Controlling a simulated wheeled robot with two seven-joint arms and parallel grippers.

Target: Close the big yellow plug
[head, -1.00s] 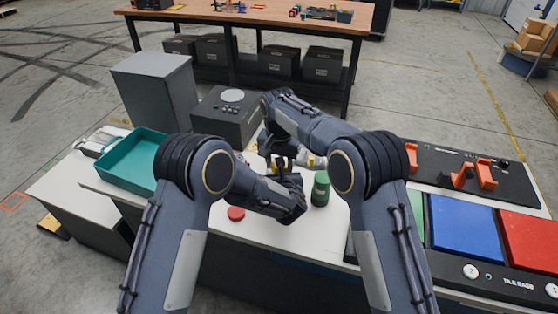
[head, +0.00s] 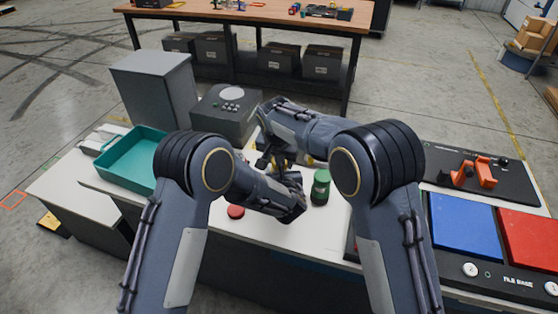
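A small yellow part (head: 308,160) shows on the white worktop behind my arms; it is mostly hidden, and I cannot tell whether it is the big yellow plug or whether it is open or closed. My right gripper (head: 268,161) reaches down at the middle of the worktop, left of the yellow part. My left gripper (head: 292,183) is close in front of it, beside a green-lidded jar. The fingertips of both grippers are too small and covered to tell open from shut, or whether they hold anything.
The green jar (head: 320,187) stands right of my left gripper. A red cap (head: 236,211) lies in front. A teal tray (head: 112,161) is at left, and a dark box (head: 213,120) is behind. Blue (head: 464,228) and red (head: 532,240) panels are at right.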

